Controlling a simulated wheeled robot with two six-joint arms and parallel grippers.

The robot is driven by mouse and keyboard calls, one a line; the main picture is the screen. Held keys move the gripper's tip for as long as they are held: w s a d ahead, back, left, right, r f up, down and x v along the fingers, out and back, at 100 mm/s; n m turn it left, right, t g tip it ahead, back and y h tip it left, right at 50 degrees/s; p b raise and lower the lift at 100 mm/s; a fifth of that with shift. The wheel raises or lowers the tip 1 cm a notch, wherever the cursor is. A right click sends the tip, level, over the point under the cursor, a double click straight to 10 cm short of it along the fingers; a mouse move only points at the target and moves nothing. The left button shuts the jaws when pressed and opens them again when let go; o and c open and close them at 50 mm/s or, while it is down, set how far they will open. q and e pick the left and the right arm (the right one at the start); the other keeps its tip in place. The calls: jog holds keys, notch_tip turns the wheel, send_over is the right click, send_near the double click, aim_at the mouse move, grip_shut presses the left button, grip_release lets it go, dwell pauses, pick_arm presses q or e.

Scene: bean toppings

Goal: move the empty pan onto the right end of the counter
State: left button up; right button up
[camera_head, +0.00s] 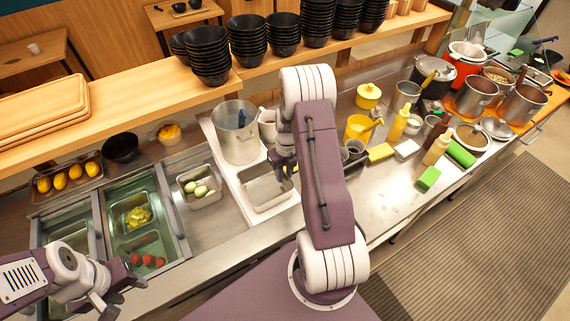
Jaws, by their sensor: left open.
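The empty pan (262,192) is a rectangular metal pan on the counter left of the middle, on the white board (233,178). My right gripper (284,174) is at the pan's upper right side, pointing down. Whether it touches the rim, and whether its fingers are open or shut, is too small and dark to tell. Part of my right arm covers the area just right of the pan. My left gripper (118,288) is open and empty at the lower left, near the counter's front edge. The right end of the counter (543,112) shows at the far right.
A tall metal pot (237,132) stands behind the pan. A metal pan with green items (201,190) is to its left. Yellow bottles (399,124), a green block (429,178) and several pots (475,96) crowd the right side. Stacked black bowls (207,52) line the shelf.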

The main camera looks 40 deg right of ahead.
notch_tip(320, 180, up, 10)
jog(key=f+b, duration=0.1)
jog(key=s+a+r+m, duration=0.1)
jog(key=s+a+m, duration=0.5)
jog(key=m, duration=1.1)
jog(key=s+a+r+m+t, duration=0.1)
jog(key=s+a+m, duration=0.5)
jog(key=m, duration=1.2)
jog(key=a, duration=0.4)
jog(key=shift+a, duration=0.25)
